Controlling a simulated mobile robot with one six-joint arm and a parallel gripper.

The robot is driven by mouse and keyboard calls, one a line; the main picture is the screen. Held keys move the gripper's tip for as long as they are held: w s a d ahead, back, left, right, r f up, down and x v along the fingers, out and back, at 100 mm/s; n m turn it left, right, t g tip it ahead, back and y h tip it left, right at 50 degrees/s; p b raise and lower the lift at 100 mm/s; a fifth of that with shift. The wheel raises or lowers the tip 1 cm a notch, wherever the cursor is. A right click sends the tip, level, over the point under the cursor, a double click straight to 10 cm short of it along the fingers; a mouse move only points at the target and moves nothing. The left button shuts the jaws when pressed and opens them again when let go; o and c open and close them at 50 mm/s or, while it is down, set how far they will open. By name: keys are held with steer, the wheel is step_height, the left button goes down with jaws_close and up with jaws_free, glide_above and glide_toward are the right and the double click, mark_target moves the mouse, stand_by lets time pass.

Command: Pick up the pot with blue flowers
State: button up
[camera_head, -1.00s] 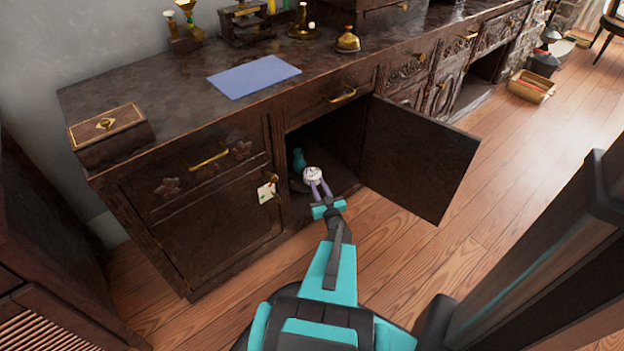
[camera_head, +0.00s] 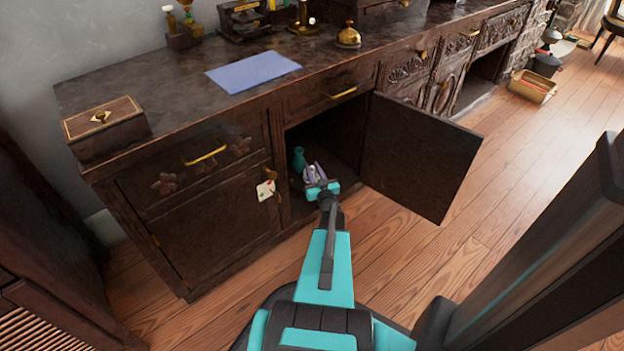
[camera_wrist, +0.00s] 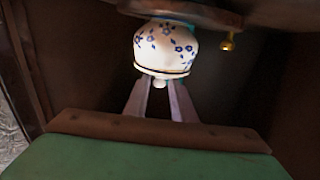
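The white pot with blue flowers (camera_wrist: 166,45) is at the upper middle of the wrist view, its small white knob (camera_wrist: 159,84) pointing down in that picture. It rests against a dark rounded surface. The two pale fingers of my gripper (camera_wrist: 159,88) are apart, with their tips by the knob, one on each side. I cannot tell whether they touch the pot. In the head view my gripper (camera_head: 314,173) reaches into the open cabinet (camera_head: 330,140), and the pot is mostly hidden by it.
A teal vase (camera_head: 299,158) stands left of my gripper in the cabinet. The open door (camera_head: 418,155) stands to the right. A tagged key (camera_head: 266,190) hangs at the left of the opening. A small brass piece (camera_wrist: 228,40) shows in the wrist view. Floor in front is clear.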

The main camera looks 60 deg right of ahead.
stand_by(0.3)
steer(key=shift+b+x, duration=0.65)
steer(key=shift+x, duration=0.3)
steer(key=b+x, duration=0.1)
steer(key=x, duration=0.1)
steer(key=shift+w+d, duration=0.2)
steer(key=shift+w, duration=0.1)
steer(key=shift+w+d+r, duration=0.1)
steer(key=shift+w+d, duration=0.1)
steer(key=shift+w, duration=0.05)
jaws_close()
